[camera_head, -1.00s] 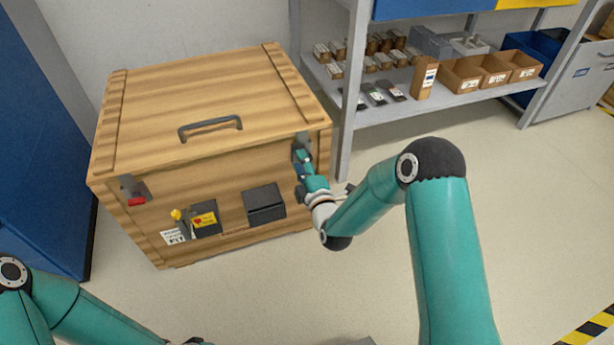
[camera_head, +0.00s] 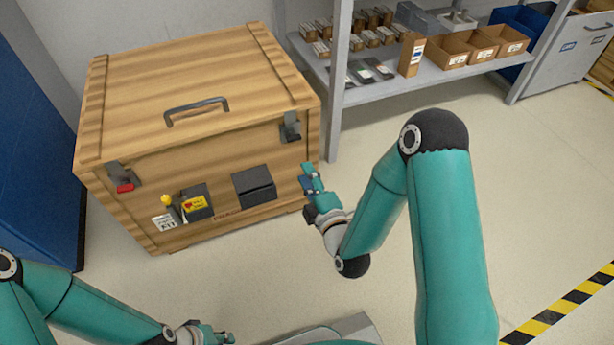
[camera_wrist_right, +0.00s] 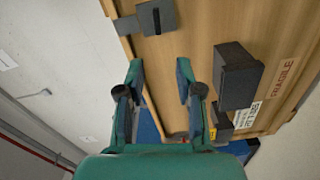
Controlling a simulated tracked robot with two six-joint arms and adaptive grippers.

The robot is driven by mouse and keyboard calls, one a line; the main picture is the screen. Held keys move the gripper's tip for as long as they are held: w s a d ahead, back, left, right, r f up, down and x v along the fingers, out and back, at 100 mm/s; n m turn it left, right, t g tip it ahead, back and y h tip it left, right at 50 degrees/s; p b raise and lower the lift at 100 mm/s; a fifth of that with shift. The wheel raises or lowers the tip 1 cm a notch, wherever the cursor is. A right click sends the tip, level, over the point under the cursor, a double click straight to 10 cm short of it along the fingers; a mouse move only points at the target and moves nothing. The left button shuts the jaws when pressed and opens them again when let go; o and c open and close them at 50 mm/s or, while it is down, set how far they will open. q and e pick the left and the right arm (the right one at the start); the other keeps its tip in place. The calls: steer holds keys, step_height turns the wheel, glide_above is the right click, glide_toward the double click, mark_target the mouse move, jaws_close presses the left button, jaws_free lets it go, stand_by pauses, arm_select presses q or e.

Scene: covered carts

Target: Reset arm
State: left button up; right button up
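My right gripper (camera_head: 311,187) is in front of the right end of a wooden crate (camera_head: 230,152), apart from it. In the right wrist view, my right gripper (camera_wrist_right: 160,75) has its two fingers spread, with nothing between them. The crate's right latch (camera_head: 290,127) sits above the right gripper, and it also shows in the right wrist view (camera_wrist_right: 155,17). The left latch (camera_head: 121,177) has a red tab. My left gripper (camera_head: 212,333) is low in the head view near the bottom edge; its fingers are too small and partly hidden to read.
A grey shelf (camera_head: 440,77) with small boxes stands behind at right. A blue cabinet (camera_head: 35,170) is at left.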

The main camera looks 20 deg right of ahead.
steer(key=shift+r, duration=0.1)
steer(key=s+a+f+m+g+y+p, duration=0.2)
steer(key=s+f+m+g+p, duration=0.3)
steer(key=s+f+m+g, duration=0.5)
steer(key=s+a+f+m+g+y, duration=0.1)
steer(key=s+a+f+m+g, duration=0.1)
steer(key=s+f+m+g, duration=0.35)
steer(key=s+a+f+m+g, duration=0.2)
steer(key=s, duration=0.6)
step_height(320, 180, up, 38)
steer(key=p, duration=3.8)
steer(key=shift+w+r+m, duration=0.15)
steer(key=shift+w+m, duration=0.1)
steer(key=shift+m, duration=0.2)
steer(key=shift+o, duration=0.3)
